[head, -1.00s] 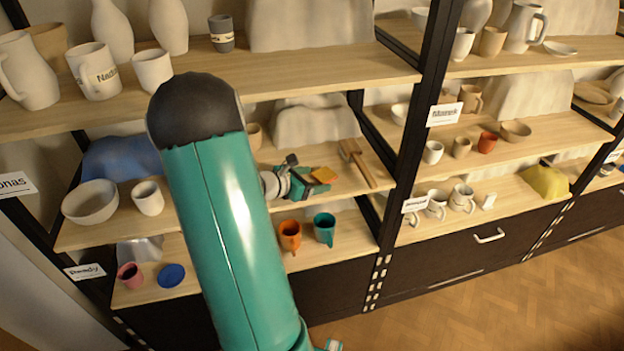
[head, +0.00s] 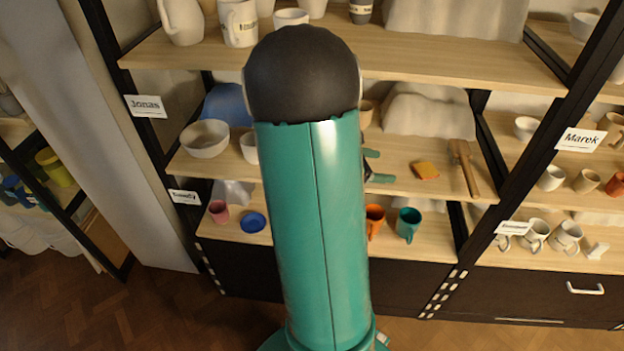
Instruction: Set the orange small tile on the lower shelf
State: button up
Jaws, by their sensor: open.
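The orange small tile (head: 425,170) lies flat on the middle shelf board (head: 405,186), left of a wooden-handled tool. My gripper (head: 378,166) is open and empty. Its two teal fingertips stick out from behind my arm, left of the tile and apart from it. The rest of the gripper is hidden by my arm. The lower shelf (head: 428,246) is the wooden board below, above the dark drawer fronts.
On the lower shelf stand an orange mug (head: 375,220), a teal mug (head: 408,225), a pink cup (head: 219,211) and a blue disc (head: 252,222). The tool (head: 463,167) lies right of the tile. A dark upright (head: 545,120) divides the bays. Bare board shows right of the teal mug.

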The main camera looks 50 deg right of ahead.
jog(key=w+a+r+m+t+y, duration=0.2)
jog(key=w+a, duration=0.1)
jog(key=a, duration=0.4)
jog(key=w+a+r+m+t+y, duration=0.1)
jog(key=w+a+r+m+t, duration=0.2)
jog(key=a, duration=0.5)
jog(key=w+a+r+m+t+y, duration=0.2)
jog(key=w+a, duration=0.1)
jog(key=a, duration=0.4)
jog(key=a+r+m+t+y, duration=0.1)
jog(key=a+r+t+y, duration=0.2)
jog(key=a, duration=0.8)
jog(key=a+r+m+t+y, duration=0.2)
jog(key=a+r+t, duration=0.1)
jog(key=a, duration=0.8)
jog(key=shift+a+r+m+t+y, duration=0.3)
jog(key=shift+r+t+y, duration=0.05)
jog(key=shift+t+y, duration=0.05)
